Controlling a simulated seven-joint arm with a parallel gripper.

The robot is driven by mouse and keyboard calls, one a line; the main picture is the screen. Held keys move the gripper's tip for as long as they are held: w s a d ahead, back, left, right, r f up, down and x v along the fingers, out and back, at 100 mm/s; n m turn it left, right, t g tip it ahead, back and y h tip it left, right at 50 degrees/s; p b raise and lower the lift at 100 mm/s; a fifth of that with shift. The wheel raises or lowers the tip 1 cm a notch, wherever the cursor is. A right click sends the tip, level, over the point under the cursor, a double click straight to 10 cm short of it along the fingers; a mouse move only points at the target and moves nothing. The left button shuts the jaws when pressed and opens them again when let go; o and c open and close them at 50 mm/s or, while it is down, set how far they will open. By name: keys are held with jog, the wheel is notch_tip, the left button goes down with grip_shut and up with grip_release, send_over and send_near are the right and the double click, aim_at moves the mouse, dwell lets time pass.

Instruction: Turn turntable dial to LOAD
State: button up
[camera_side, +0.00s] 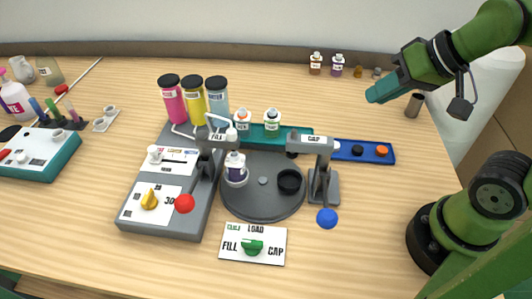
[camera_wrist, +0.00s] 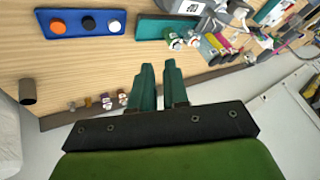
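The turntable dial (camera_side: 252,246) is a green knob on a white card (camera_side: 232,255) at the front of the table, marked FILL on the left, LOAD at the top and CAP on the right. Its exact pointing direction is too small to tell. The grey turntable (camera_side: 262,205) lies behind it, with a purple-labelled bottle (camera_side: 236,168) at its left and a black holder (camera_side: 290,181) at its right. My gripper (camera_side: 372,96) is high at the upper right, far from the dial. In the wrist view its teal fingers (camera_wrist: 158,66) are slightly apart with nothing between them.
The fill station (camera_side: 210,150) and cap station (camera_side: 312,145) stand over the turntable. A red ball-ended lever (camera_side: 185,203) and a blue one (camera_side: 327,217) flank the dial. A blue cap tray (camera_side: 365,152) lies right. The table is clear right of the dial.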

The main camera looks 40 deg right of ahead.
aim_at(252, 242)
jog(key=o, duration=0.4)
jog(key=a+f, duration=0.1)
jog(key=w+a+n+g, duration=0.1)
jog(key=shift+w+a+f+g+y, duration=0.15)
jog(key=shift+a+f+g+y, duration=0.15)
jog(key=shift+a+f, duration=0.1)
jog(key=w+a+n+g, duration=0.1)
jog(key=a, duration=0.1)
jog(key=w+a+n+g, duration=0.1)
jog(key=w+a, duration=0.1)
jog(key=a, duration=0.1)
jog(key=w+a+n+g, duration=0.1)
jog(key=a, duration=0.1)
jog(key=shift+w+a+f+n, duration=0.15)
jog(key=shift+w+a+n, duration=0.15)
jog(key=shift+w+n, duration=0.1)
jog(key=shift+a+f+n+g+h, duration=1.4)
jog(key=shift+a+n, duration=0.65)
jog(key=shift+a, duration=3.65)
jog(key=shift+a+f+n+g+h, duration=1.35)
jog(key=shift+a+n, duration=0.7)
jog(key=shift+a, duration=3.6)
jog(key=x, duration=1.5)
jog(key=shift+d+f, duration=0.35)
grip_shut()
